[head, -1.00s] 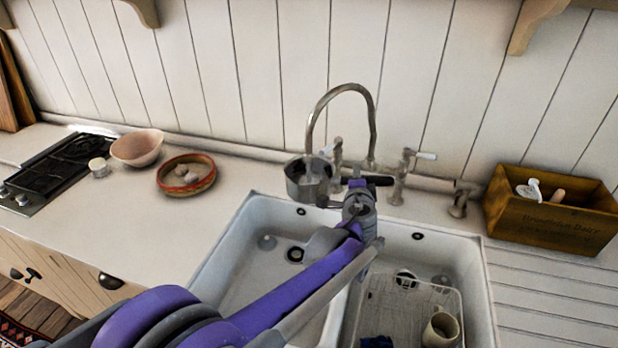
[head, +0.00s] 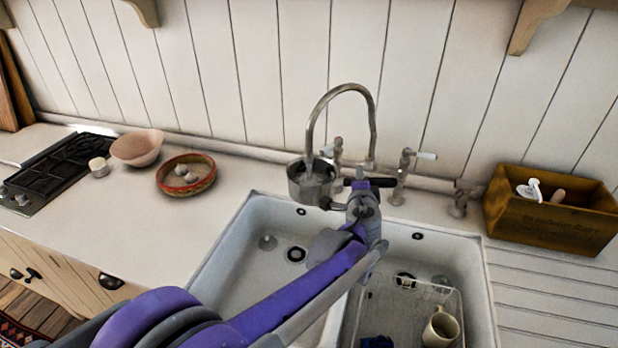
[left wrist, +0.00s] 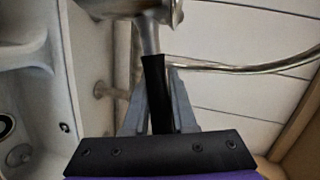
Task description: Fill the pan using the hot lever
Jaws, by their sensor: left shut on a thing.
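A small metal pan (head: 309,188) is held under the end of the tall curved tap (head: 372,125), above the back edge of the left sink basin. My left gripper (head: 357,190) is shut on its dark handle. In the left wrist view the black handle (left wrist: 155,88) runs between my two fingers, and part of the pan (left wrist: 125,8) shows at the top. Two tap levers stand behind the pan: a left lever (head: 337,150) and a right lever (head: 425,155) with a white grip. I cannot tell which is hot. A lighter patch shows inside the pan; I cannot tell if it is water. My right gripper is not in view.
The double sink (head: 225,250) lies below my left arm. Its right basin holds a wire rack (head: 385,310) with a mug (head: 440,328). A wooden box (head: 550,220) stands at right; a red-rimmed dish (head: 187,190), bowl (head: 137,147) and hob (head: 60,165) are at left.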

